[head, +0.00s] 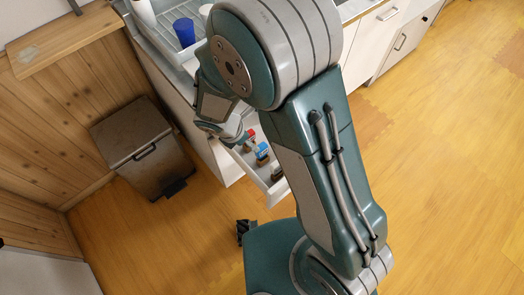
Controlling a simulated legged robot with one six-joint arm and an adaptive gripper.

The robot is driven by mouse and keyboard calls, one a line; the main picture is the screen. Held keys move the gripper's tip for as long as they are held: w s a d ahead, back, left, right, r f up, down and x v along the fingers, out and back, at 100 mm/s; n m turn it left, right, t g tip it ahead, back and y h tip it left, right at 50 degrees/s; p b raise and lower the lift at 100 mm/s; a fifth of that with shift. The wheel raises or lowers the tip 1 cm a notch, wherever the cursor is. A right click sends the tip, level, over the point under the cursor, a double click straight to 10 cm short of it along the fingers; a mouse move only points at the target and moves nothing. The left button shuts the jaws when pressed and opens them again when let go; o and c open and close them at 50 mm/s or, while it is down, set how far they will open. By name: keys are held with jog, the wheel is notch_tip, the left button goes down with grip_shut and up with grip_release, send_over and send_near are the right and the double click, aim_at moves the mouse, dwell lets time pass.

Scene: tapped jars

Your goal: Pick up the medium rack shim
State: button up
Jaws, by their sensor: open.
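My arm reaches up and over, and its wrist comes down at the open drawer (276,195) in the middle of the head view. My gripper (243,141) is at the drawer's far-left end, small and partly covered, and its fingers are hard to make out. It is open, and nothing shows held in it. In the drawer beside it stand small items: one with a red top (251,133) and one with blue parts (262,150). A brownish item (276,170) lies nearer the front. I cannot tell which one is the medium rack shim; my arm hides part of the drawer.
A blue cup (184,32) stands in a white rack on the counter above. A dark pedal bin (139,146) stands against the wood-panelled wall at left. White cabinets (385,35) run to the upper right. The wooden floor (450,150) is clear at right.

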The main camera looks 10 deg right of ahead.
aim_at(261, 150)
jog(key=shift+d+x, duration=0.15)
jog(key=shift+x, duration=1.85)
jog(key=shift+d+x, duration=0.2)
jog(key=shift+x, duration=1.8)
jog(key=shift+s+r, duration=0.15)
grip_shut()
